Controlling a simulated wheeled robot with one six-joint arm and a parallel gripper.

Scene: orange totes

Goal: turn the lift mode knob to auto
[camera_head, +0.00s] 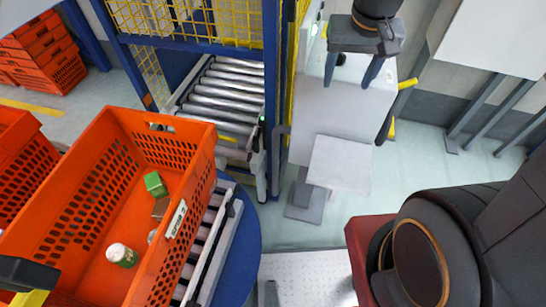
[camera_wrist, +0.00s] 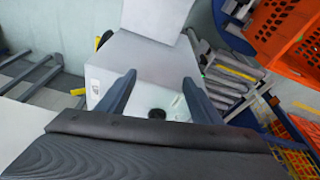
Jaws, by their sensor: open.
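My gripper (camera_head: 349,84) is open, its two fingers apart over the pale control box (camera_head: 312,107). It also shows in the wrist view (camera_wrist: 160,76). A small black round knob (camera_wrist: 155,115) sits on the box's face, seen between the fingers and nearer their bases than their tips. In the head view the dark knob (camera_head: 341,59) shows just below my gripper body, partly hidden. The fingers do not appear closed on it. Its pointer and any mode markings are too small to read.
A pale shelf plate (camera_head: 340,165) juts below the box. Left of it are a roller conveyor (camera_head: 222,98) and yellow mesh fencing (camera_head: 233,20). An orange tote (camera_head: 75,205) with small items stands at left. Open floor (camera_head: 430,165) lies to the right.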

